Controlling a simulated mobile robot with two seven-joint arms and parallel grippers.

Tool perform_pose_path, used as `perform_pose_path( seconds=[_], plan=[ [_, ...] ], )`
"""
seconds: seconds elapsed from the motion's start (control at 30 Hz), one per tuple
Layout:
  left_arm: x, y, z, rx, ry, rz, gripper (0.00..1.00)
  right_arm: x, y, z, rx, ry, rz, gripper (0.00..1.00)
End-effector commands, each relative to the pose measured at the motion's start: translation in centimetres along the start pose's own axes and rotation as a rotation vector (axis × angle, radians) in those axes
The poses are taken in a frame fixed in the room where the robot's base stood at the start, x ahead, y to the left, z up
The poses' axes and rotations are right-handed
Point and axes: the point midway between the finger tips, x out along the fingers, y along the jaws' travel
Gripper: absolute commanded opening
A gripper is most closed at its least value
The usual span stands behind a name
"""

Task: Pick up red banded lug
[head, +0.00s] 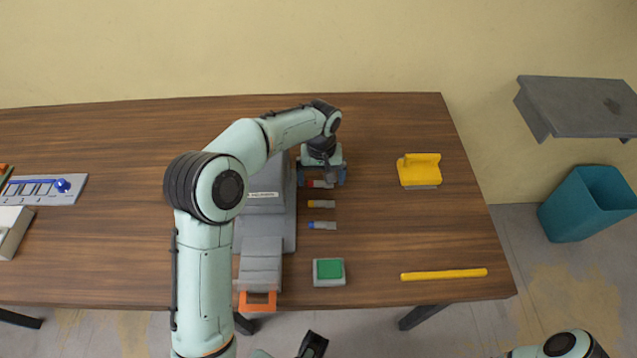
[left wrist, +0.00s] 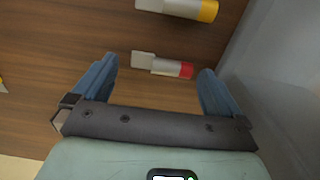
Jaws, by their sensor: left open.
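The red banded lug (head: 318,184) lies on the wooden table as the farthest of a column of lugs. In the left wrist view it is a grey cylinder with a red end band and a pale flat tongue (left wrist: 165,66). My left gripper (head: 321,180) is over it, pointing down, with blue fingers open. In the left wrist view the lug lies across the gap between the fingertips (left wrist: 158,80), apart from both. The arm partly covers the lug in the head view. My right gripper does not show clearly.
The yellow banded lug (head: 321,204) and blue banded lug (head: 321,225) lie nearer. A grey socket box (head: 262,205) stands close left of the lugs. A green-topped block (head: 328,271), yellow-handled tool (head: 420,170) and yellow rod (head: 444,274) are around.

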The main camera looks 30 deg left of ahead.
Motion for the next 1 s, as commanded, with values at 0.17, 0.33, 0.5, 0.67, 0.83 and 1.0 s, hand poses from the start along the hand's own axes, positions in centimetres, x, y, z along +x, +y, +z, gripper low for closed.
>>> perform_pose_path(
  seconds=[0.17,0.33,0.5,0.67,0.83,1.0],
  plan=[
    [0.0,0.0,0.0,0.000,0.000,0.000,0.54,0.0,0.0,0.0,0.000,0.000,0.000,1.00],
    [-0.1,0.0,0.0,0.000,0.000,0.000,0.42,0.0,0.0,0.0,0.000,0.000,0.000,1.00],
    [-0.1,0.0,0.0,0.000,0.000,0.000,0.42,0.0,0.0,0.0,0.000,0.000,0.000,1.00],
    [-1.0,0.0,-0.1,0.000,0.002,0.000,0.42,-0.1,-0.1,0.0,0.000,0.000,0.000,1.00],
    [-3.2,0.1,-0.1,0.000,0.003,0.002,0.42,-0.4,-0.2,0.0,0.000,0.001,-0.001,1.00],
    [-7.4,0.1,-0.1,0.001,0.005,0.003,0.42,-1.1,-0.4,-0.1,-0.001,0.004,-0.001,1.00]
  ],
)
